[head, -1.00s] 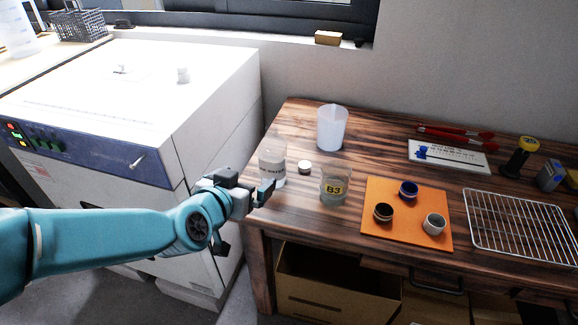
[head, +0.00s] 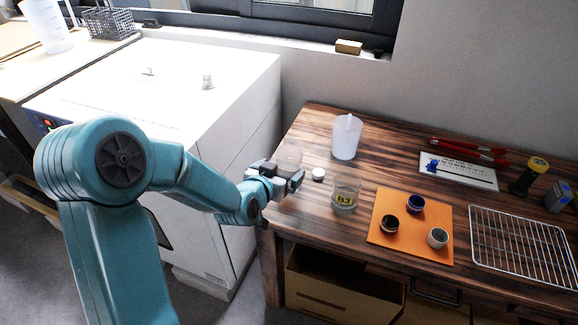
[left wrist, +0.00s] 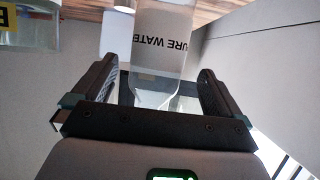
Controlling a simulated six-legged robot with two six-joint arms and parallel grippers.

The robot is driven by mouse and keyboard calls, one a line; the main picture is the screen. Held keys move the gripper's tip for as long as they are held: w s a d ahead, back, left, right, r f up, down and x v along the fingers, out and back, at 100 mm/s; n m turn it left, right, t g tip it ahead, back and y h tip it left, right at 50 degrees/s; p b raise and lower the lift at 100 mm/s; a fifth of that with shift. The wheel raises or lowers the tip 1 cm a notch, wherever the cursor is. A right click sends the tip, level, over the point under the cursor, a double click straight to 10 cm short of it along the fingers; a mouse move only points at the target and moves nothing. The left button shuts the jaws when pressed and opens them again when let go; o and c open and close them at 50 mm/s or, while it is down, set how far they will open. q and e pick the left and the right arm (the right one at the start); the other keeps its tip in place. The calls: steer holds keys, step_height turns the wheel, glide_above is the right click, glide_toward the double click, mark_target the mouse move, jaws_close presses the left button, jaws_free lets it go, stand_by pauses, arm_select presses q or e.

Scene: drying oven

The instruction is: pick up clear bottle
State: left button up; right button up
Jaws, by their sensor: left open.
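The clear bottle (head: 289,155) stands at the left end of the wooden table, its lower part hidden behind my left gripper (head: 287,178) in the head view. In the left wrist view the bottle (left wrist: 160,75) has a pale label reading "URE WATE", upside down in the picture. It is between the two open fingers of my left gripper (left wrist: 158,88), with a gap visible on the right side. My right gripper does not show.
A small white cap (head: 318,174) and a glass beaker marked B3 (head: 345,194) stand right of the bottle. A white plastic jug (head: 346,137) is behind. An orange mat (head: 411,243) holds three small cups. The white oven (head: 170,90) is to the left.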

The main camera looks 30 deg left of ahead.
arm_select(q)
steer(key=x, duration=0.5)
steer(key=shift+w+r+p, duration=0.1)
steer(key=shift+w+p, duration=0.25)
steer(key=shift+d, duration=0.1)
steer(key=c, duration=1)
steer(key=shift+c, duration=0.5)
steer(key=shift+r, duration=0.15)
